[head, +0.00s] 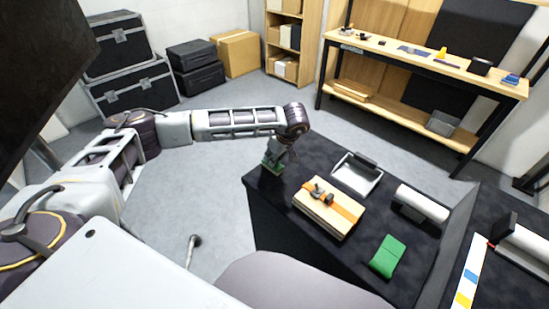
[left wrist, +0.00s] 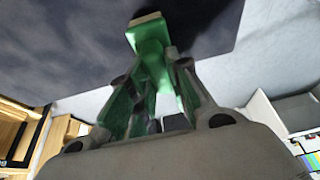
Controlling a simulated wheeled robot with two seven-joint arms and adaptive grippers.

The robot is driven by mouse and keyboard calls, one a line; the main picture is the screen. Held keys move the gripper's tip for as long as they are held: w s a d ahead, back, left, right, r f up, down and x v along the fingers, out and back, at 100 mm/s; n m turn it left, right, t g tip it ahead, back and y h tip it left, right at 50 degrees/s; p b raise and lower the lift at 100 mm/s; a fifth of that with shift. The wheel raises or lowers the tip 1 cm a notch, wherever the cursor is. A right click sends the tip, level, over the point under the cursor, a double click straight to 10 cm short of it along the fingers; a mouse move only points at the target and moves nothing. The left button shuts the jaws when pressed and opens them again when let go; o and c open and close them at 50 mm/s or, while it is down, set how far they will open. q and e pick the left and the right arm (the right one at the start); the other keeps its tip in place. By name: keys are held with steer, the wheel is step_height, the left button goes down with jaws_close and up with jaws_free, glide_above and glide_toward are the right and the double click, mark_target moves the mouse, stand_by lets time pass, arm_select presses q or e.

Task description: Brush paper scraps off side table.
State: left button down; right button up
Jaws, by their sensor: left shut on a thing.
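My left gripper (head: 278,157) is shut on a green brush (head: 272,165) at the far left corner of the dark side table (head: 290,180). In the left wrist view the brush (left wrist: 150,45) sticks out from between the fingers of the left gripper (left wrist: 150,105), its pale end near the dark table top (left wrist: 80,50). I cannot tell whether the brush touches the table. A silver dustpan-like tray (head: 354,180) with a dark handle lies on the table, right of the gripper. I cannot make out any paper scraps. My right gripper is not in view.
On the table are a wooden block with an orange strap (head: 318,215), a white roll (head: 424,203) and a green folded item (head: 388,257). A workbench (head: 440,72) stands at the back right. Black cases (head: 128,85) stand at the back left.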

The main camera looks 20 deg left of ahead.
arm_select(q)
steer(key=shift+r, duration=0.1)
steer(key=shift+r+p, duration=2.05)
steer(key=shift+r, duration=1.4)
